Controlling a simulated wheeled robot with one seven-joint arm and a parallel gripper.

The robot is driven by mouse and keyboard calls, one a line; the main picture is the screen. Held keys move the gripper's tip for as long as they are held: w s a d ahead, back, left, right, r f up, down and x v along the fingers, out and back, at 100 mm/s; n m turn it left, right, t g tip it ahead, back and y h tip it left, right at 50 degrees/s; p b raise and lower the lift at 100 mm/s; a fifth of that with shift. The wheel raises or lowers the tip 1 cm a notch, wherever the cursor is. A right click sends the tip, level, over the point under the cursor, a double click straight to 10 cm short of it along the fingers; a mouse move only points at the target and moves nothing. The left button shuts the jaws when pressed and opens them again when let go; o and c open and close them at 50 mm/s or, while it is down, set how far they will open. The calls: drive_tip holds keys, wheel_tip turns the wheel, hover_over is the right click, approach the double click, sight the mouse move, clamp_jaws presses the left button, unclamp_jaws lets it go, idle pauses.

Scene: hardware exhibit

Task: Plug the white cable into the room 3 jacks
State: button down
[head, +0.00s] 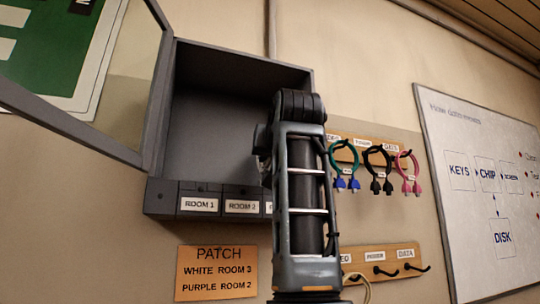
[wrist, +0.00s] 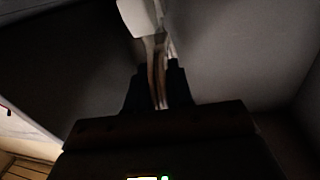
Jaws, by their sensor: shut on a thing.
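My gripper (wrist: 156,88) is shut on the white cable (wrist: 155,48), in the wrist view. A white plug-like end (wrist: 139,15) extends past the fingertips; its tip is cut off at the top edge. In the head view my arm hides the gripper. An open grey wall cabinet (head: 212,110) has a lower ledge with the labels ROOM 1 (head: 199,205) and ROOM 2 (head: 241,206). A third label at the ledge's right is mostly hidden behind my arm. No jacks can be made out. A pale loop (head: 366,287) shows low, right of my arm; I cannot tell whether it belongs to the held cable.
The cabinet's glass door (head: 120,80) stands open to the left. Teal (head: 334,160), black (head: 379,150) and pink (head: 402,165) cables hang on the upper hook board. A lower hook board (head: 395,257), an orange PATCH sign (head: 217,273) and a whiteboard (head: 480,200) are also on the wall.

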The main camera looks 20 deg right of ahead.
drive_tip(key=shift+f, duration=0.3)
idle(0.5)
idle(0.3)
drive_tip(key=c, duration=0.9)
unclamp_jaws()
drive_tip(key=shift+o, duration=0.3)
drive_tip(key=o, duration=0.6)
drive_tip(key=shift+c, duration=0.2)
drive_tip(key=s+a+b, duration=0.1)
drive_tip(key=s+b, duration=0.1)
drive_tip(key=s, duration=0.5)
drive_tip(key=shift+s, duration=0.2)
drive_tip(key=shift+a, duration=0.1)
